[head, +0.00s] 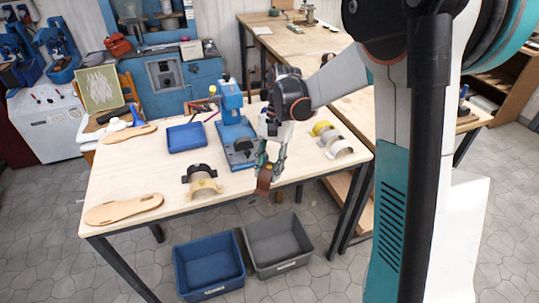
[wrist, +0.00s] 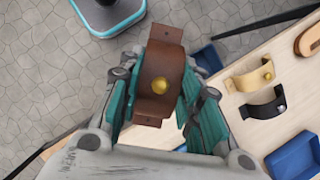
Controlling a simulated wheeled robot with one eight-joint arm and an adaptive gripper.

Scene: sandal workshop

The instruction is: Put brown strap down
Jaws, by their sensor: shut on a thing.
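The brown strap (head: 264,182) is a curved leather band with a gold stud, seen large in the wrist view (wrist: 157,72). My gripper (head: 271,162) is shut on it; in the wrist view the teal fingers (wrist: 160,88) stand on both sides of the band. In the head view the strap hangs below the fingertips, over the table's front edge. In the wrist view, floor shows behind it. Whether it touches the table cannot be told.
On the worktable (head: 160,170) are a black strap (head: 197,170), a tan strap (head: 206,188), yellow and white straps (head: 340,148), sandal soles (head: 123,208), a blue tray (head: 186,137) and a blue press (head: 237,140). A blue bin (head: 209,266) and grey bin (head: 277,243) stand on the floor in front.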

